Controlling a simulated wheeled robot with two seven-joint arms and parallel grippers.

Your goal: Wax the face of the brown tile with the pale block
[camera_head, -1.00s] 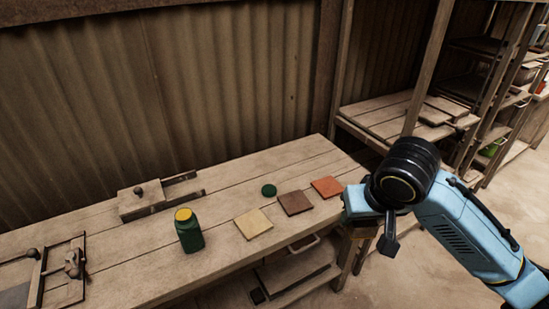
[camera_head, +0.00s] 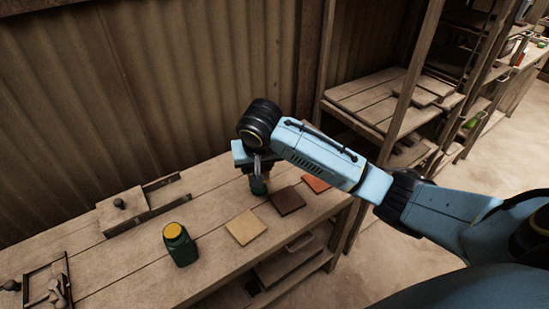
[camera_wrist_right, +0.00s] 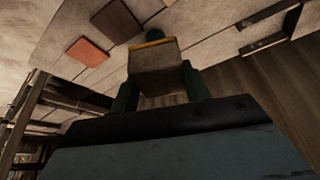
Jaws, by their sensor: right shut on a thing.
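The brown tile (camera_head: 287,200) lies flat on the bench between a tan tile (camera_head: 246,228) and an orange tile (camera_head: 316,183); it also shows in the right wrist view (camera_wrist_right: 117,20). My right gripper (camera_head: 258,186) hangs over the bench just behind and left of the brown tile, apart from it. In the right wrist view its dark green fingers are shut on the pale block (camera_wrist_right: 157,70), which has a yellow layer along its far edge. The block cannot be made out in the head view. My left gripper is not in view.
A green jar with a yellow top (camera_head: 180,244) stands left of the tan tile. A green disc (camera_wrist_right: 155,36) lies partly hidden beyond the block. A wooden fixture (camera_head: 125,208) sits at the back left, and clamp-like hardware (camera_head: 50,292) at the far left.

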